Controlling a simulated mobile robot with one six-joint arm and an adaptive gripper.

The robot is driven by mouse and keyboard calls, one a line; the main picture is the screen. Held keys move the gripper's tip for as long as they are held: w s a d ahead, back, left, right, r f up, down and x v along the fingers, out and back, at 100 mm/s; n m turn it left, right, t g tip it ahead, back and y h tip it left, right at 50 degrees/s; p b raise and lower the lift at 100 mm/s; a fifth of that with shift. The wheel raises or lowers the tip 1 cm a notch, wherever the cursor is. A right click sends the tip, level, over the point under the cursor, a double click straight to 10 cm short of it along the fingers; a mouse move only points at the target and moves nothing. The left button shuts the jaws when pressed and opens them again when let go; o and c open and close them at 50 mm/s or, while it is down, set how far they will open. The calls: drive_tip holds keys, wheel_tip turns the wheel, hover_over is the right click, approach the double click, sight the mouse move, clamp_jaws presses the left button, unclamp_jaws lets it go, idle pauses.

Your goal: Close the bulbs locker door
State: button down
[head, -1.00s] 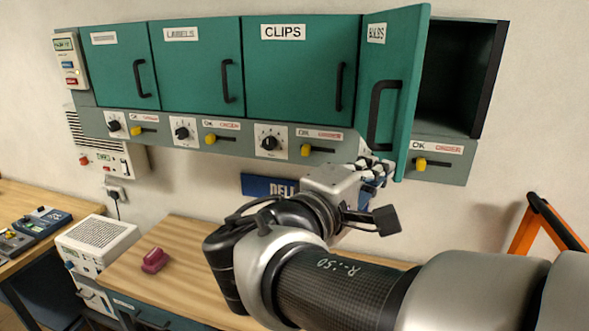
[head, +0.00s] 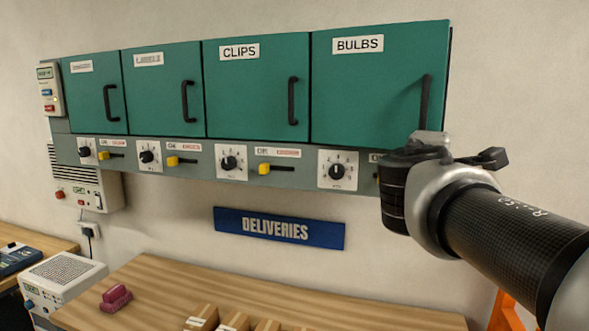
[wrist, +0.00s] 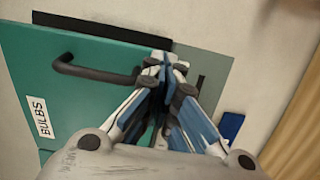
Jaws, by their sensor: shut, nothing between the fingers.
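The bulbs locker door (head: 375,95) is green with a white BULBS label and a black handle (head: 425,103). My gripper's fingers are together and empty, at the door's handle-side edge. In the head view the fingers are hidden behind my wrist; whether they touch the door I cannot tell.
The clips locker (head: 257,90) and two more shut lockers stand to the left. Below runs a grey panel with knobs (head: 337,171) and yellow levers (head: 265,169). A blue DELIVERIES sign (head: 279,228) hangs above a wooden table (head: 165,285) with small boxes.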

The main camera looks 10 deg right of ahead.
drive_tip(key=b+x, duration=0.2)
drive_tip(key=x, duration=0.8)
drive_tip(key=shift+d, duration=0.3)
drive_tip(key=shift+s, duration=0.15)
